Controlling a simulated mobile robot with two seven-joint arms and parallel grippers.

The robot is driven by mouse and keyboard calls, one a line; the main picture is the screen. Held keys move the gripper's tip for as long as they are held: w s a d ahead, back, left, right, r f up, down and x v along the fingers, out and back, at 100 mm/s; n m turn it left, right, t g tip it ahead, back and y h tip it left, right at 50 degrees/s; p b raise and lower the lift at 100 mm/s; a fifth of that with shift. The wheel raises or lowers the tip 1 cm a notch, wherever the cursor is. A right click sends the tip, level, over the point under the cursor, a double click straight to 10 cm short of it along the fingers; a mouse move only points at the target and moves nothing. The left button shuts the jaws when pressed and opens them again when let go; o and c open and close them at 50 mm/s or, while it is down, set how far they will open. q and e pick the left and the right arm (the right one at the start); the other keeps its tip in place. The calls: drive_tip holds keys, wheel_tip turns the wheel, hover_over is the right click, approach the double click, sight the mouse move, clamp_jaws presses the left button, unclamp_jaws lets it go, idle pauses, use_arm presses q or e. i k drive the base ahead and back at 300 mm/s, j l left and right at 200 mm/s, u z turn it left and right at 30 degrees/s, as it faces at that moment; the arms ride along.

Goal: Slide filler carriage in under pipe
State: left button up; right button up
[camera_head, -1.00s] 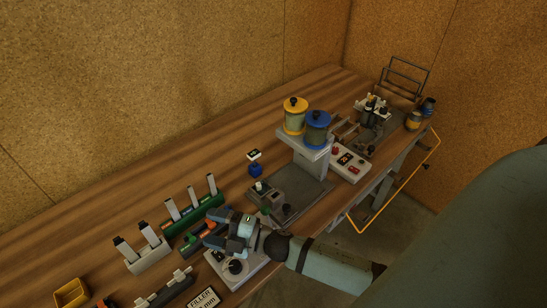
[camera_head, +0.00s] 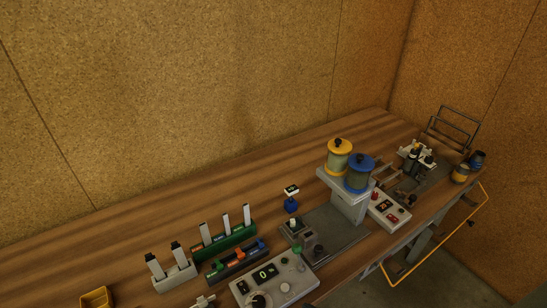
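The filler stand (camera_head: 350,205) is a light grey column and shelf on a dark base plate. It carries a yellow-lidded tank (camera_head: 338,160) and a blue-lidded tank (camera_head: 359,174). A small grey block with a light knob (camera_head: 293,226), seemingly the filler carriage, sits at the left end of the base plate, apart from the column. The pipe under the tanks cannot be made out behind the shelf. Neither of my grippers shows in the head view.
A control box (camera_head: 272,279) with a display and knobs stands in front of the carriage. Racks with upright white pieces (camera_head: 225,238) are to its left. A blue stamp-like piece (camera_head: 291,200) stands behind. Another control box (camera_head: 388,212) is right. The back-left bench is clear.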

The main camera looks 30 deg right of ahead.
sight(305, 236)
drive_tip(key=z, duration=1.15)
drive_tip(key=k+l+u, duration=0.1)
drive_tip(key=u, duration=0.3)
drive_tip(key=k+l+u, duration=0.1)
drive_tip(key=u, duration=0.3)
drive_tip(key=k+u, duration=0.15)
drive_tip(key=u, duration=0.2)
